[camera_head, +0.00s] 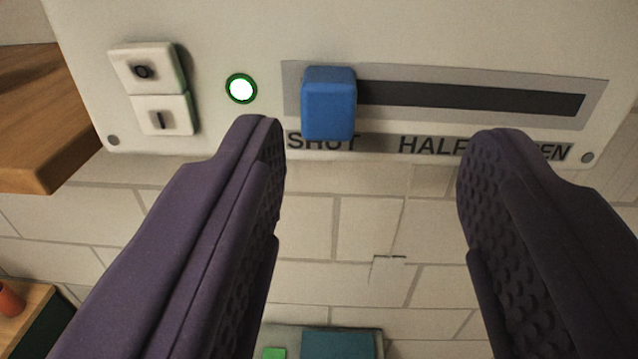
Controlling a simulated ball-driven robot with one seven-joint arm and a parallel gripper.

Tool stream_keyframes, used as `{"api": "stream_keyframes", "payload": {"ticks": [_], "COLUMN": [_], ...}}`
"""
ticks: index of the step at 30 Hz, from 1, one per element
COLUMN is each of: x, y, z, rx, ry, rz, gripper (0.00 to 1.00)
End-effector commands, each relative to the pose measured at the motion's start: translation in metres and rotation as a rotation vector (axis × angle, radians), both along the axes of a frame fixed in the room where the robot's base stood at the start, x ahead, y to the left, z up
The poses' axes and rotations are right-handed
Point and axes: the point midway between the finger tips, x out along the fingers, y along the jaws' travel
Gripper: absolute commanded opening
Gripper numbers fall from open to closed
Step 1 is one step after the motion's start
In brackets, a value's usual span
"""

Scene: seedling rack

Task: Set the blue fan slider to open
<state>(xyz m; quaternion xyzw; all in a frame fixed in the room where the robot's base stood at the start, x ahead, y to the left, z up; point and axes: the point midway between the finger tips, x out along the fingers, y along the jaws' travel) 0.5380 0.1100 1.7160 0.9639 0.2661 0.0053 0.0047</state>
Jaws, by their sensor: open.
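The blue fan slider (329,104) is a block at the left end of a dark horizontal slot (470,98) in a white panel (225,35). It stands above the SHUT label. HALF is printed under the middle of the slot, and a word ending in EN, partly hidden by my right finger, is under its right end. My gripper (368,150) is open, with two dark purple fingers. Its fingertips show just below the slider, one to the left and one well to the right. Nothing is between them, and I see no contact with the slider.
A rocker switch (153,88) and a lit green lamp (241,88) are left of the slider. A wooden shelf edge (45,125) juts in at the left. A tiled wall (335,225) is below the panel. A teal object (340,345) shows at the bottom.

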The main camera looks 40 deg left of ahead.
Motion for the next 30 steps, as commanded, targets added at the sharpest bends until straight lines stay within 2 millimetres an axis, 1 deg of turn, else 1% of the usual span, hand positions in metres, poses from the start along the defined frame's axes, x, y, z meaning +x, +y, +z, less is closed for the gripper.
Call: {"api": "stream_keyframes", "payload": {"ticks": [2,5,12,15,19,26,27,29,30], "x": [-0.003,0.003,0.038,0.05,0.058,0.059,0.059,0.059,0.059], "y": [0.009,0.018,0.041,0.048,0.053,0.054,0.054,0.054,0.054], "z": [-0.007,-0.01,-0.01,-0.009,-0.009,-0.009,-0.009,-0.009,-0.009], "rx": [0.009,0.013,0.012,0.013,0.012,0.012,0.012,0.012,0.012], "ry": [0.014,0.019,0.017,0.017,0.016,0.015,0.015,0.015,0.015], "rz": [0.045,0.062,0.059,0.058,0.057,0.056,0.056,0.056,0.056], "gripper": [0.53,0.53,0.53,0.53,0.53,0.53,0.51,0.37,0.28]}}
